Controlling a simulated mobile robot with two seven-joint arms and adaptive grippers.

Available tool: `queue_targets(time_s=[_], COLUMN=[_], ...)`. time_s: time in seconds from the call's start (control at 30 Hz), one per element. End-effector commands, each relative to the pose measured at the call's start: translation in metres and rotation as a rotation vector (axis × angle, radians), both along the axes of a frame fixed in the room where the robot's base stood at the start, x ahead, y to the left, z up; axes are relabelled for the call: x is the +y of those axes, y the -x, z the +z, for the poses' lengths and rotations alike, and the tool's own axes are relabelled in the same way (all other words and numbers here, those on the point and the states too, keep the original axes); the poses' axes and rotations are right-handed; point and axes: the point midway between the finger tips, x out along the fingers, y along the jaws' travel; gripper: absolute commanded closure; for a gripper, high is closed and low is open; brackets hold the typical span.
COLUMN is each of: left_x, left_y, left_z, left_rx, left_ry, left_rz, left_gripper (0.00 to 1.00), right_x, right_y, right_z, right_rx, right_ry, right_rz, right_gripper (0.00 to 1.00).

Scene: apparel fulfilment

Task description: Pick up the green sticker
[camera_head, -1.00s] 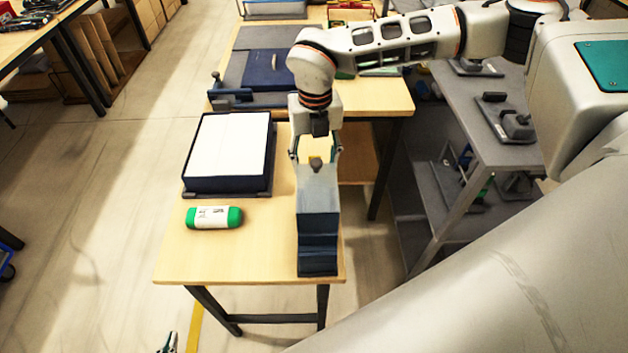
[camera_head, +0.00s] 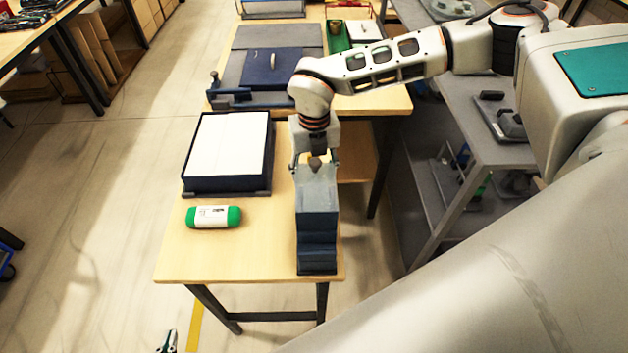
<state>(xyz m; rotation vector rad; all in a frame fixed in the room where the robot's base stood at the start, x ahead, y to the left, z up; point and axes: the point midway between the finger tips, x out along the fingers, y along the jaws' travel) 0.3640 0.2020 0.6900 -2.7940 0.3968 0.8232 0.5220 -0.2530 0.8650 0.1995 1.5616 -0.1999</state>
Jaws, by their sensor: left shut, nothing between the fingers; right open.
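I cannot make out a separate green sticker. A dark blue-grey stepped holder (camera_head: 317,228) stands at the right side of the near wooden table. My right gripper (camera_head: 316,165) is open at the far top end of this holder, with a finger on each side. Whether it touches anything there is hidden. A green-ended roll-shaped object with a white label (camera_head: 213,217) lies on the table to the left of the holder. My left gripper (camera_head: 167,343) is shut and empty at the bottom edge of the picture, below the table's front edge, mostly out of view.
A dark blue box with a white top (camera_head: 228,150) sits behind the green-ended object. A folding board with a blue panel (camera_head: 270,68) lies further back. A grey shelf unit (camera_head: 470,130) stands to the right. The table's front left (camera_head: 220,258) is clear.

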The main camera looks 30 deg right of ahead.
Motion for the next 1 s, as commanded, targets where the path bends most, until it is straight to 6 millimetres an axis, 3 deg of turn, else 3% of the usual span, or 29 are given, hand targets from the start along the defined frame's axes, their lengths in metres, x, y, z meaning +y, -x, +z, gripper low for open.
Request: queue_targets(time_s=[0.43, 0.6, 1.0], left_x=[0.0003, 0.0003, 0.0004], left_y=[0.0002, 0.0002, 0.0002], left_z=[-0.0018, -0.0018, -0.0008], left_rx=[0.001, 0.001, 0.000], left_ry=[0.000, 0.000, -0.001], left_rz=[0.000, 0.000, -0.001], left_gripper=[1.00, 1.00, 1.00], right_x=[-0.0002, -0.0001, -0.0001], right_y=[-0.0003, -0.0002, -0.0002], right_z=[-0.0024, -0.0024, -0.0010], right_rx=[0.000, 0.000, 0.000], right_ry=[0.000, 0.000, 0.000], right_rz=[0.000, 0.000, 0.000], right_gripper=[0.48, 0.74, 0.74])
